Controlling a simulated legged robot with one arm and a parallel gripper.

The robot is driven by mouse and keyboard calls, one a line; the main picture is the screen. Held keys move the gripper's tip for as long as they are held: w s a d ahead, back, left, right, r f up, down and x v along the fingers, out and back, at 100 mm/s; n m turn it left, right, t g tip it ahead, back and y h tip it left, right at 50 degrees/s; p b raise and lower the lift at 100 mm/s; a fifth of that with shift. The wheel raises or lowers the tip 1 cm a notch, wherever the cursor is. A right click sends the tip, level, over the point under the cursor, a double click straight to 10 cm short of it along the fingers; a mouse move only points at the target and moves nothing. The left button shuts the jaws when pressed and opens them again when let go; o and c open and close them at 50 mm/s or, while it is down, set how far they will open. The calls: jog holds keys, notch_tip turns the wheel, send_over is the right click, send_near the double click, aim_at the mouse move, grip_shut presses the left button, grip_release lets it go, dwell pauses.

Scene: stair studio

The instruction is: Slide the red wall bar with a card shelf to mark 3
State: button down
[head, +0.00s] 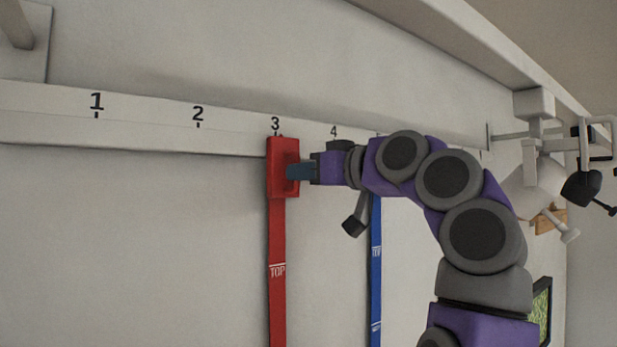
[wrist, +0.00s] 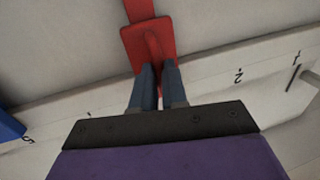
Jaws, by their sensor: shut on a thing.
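The red wall bar (head: 277,235) hangs from the white numbered rail (head: 150,131), with a thick red block at its top and a "TOP" label on its strip. The block's upper end is directly below mark 3 (head: 275,123) and looks roughly lined up with it. My gripper (head: 292,172) reaches in from the right and is shut on the block's raised red part. The wrist view shows the red block (wrist: 137,38) beyond the fingers of my gripper (wrist: 157,72), its ridge running between them. I cannot make out a card shelf.
A blue bar (head: 376,260) hangs to the right, partly behind my arm; its blue end (wrist: 8,126) shows in the wrist view. Marks 1 and 2 on the left have clear rail below. White wall fixtures (head: 535,130) stand at the far right.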

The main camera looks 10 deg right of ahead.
jog(key=shift+s+a+r+h, duration=0.15)
jog(key=shift+s+a+h, duration=0.2)
jog(key=shift+a, duration=0.4)
jog(key=c, duration=1.6)
grip_release()
jog(key=shift+a, duration=0.15)
jog(key=shift+o, duration=1)
jog(key=shift+d, duration=0.2)
jog(key=shift+o, duration=1.2)
jog(key=shift+d, duration=0.7)
jog(key=shift+w+a, duration=0.1)
jog(key=shift+a, duration=0.55)
jog(key=shift+s, duration=0.25)
jog(key=b+v, duration=0.2)
jog(key=v, duration=1.5)
jog(key=shift+w+d+f+b, duration=0.2)
jog(key=shift+f+b, duration=0.1)
jog(key=shift+f, duration=0.1)
